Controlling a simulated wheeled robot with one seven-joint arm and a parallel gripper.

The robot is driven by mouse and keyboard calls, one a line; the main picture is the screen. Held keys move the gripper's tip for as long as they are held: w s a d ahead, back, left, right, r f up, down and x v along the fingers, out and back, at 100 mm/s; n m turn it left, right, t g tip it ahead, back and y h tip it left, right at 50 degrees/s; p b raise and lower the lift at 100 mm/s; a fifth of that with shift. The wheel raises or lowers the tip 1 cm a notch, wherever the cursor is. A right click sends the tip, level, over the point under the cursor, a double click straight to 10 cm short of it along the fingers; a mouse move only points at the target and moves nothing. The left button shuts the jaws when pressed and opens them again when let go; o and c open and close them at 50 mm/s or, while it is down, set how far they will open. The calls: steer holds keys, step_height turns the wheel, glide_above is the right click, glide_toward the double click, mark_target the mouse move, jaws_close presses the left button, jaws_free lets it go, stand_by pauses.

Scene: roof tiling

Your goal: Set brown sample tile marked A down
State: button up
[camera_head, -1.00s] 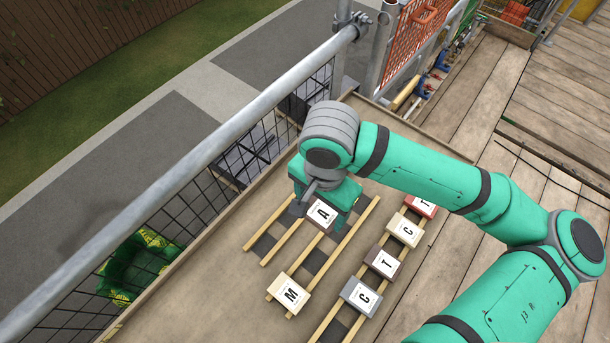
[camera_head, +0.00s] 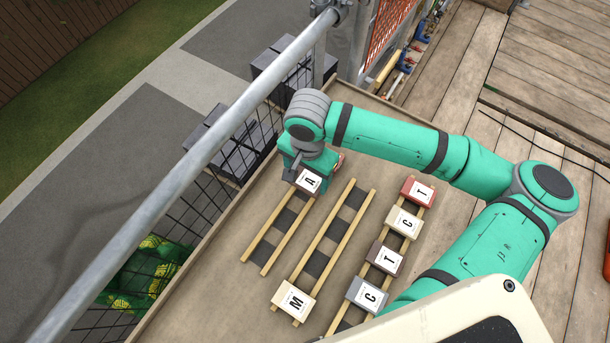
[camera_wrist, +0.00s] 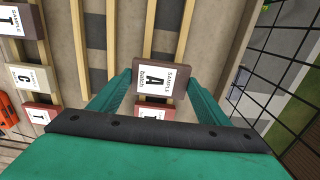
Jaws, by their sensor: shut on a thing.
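The brown sample tile marked A (camera_head: 309,182) is in my gripper (camera_head: 304,184), its white label facing up. In the wrist view the tile (camera_wrist: 151,92) sits between the two green fingers of my gripper (camera_wrist: 160,88), which is shut on it. The tile is at the upper end of the left pair of wooden battens (camera_head: 283,232) in the head view. I cannot tell whether it touches them. A cream tile marked M (camera_head: 294,303) lies at the near end of the middle pair of battens (camera_head: 338,235).
The right pair of battens carries a red T tile (camera_head: 419,191), a cream C tile (camera_head: 404,222), a brown T tile (camera_head: 384,258) and a grey C tile (camera_head: 367,295). Another red tile (camera_wrist: 155,113) shows partly behind tile A. A metal rail (camera_head: 205,152) with mesh runs along the left.

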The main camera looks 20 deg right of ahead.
mark_target(307, 179)
steer(key=shift+w+f, duration=0.25)
steer(key=shift+f, duration=1.35)
steer(key=shift+s, duration=0.15)
steer(key=shift+s+f, duration=0.1)
steer(key=shift+f, duration=0.25)
steer(key=shift+f, duration=0.1)
steer(key=o, duration=1.2)
steer(key=shift+c, duration=0.2)
